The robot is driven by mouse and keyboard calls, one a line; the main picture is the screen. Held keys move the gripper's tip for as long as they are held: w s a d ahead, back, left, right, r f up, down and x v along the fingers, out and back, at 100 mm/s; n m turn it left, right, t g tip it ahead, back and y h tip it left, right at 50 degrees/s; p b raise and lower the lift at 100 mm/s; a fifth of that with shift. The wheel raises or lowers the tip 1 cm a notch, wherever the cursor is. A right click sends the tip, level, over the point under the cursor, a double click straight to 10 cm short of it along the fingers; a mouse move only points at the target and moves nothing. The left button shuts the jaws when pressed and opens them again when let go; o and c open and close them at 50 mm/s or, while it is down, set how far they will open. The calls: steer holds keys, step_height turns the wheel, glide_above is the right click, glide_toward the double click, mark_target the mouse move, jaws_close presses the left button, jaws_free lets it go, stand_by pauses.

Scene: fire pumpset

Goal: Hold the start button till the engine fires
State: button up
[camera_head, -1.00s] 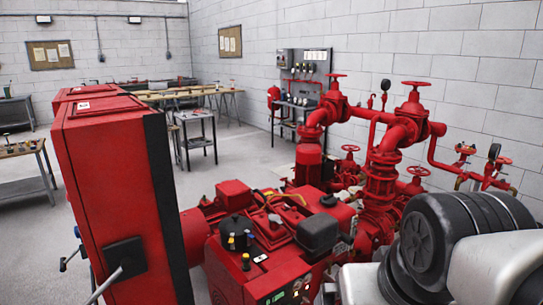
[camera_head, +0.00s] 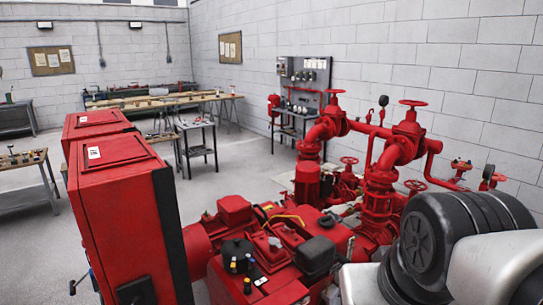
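The red engine (camera_head: 285,262) of the pumpset sits low in the centre of the head view, its front cut off by the bottom edge. I cannot make out a start button; any panel on the engine's front face is out of frame. Small black and yellow caps (camera_head: 234,264) stand on the engine top beside a dark box (camera_head: 315,256). A tall red cabinet (camera_head: 125,215) stands at the left of the engine. Part of my arm, white and black, fills the lower right corner. My gripper is not in view.
Red pump pipes with handwheels (camera_head: 411,103) rise behind the engine at right. A black side table (camera_head: 197,145), a long workbench (camera_head: 165,103) and a left bench (camera_head: 25,180) stand farther back. Grey floor is open between them.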

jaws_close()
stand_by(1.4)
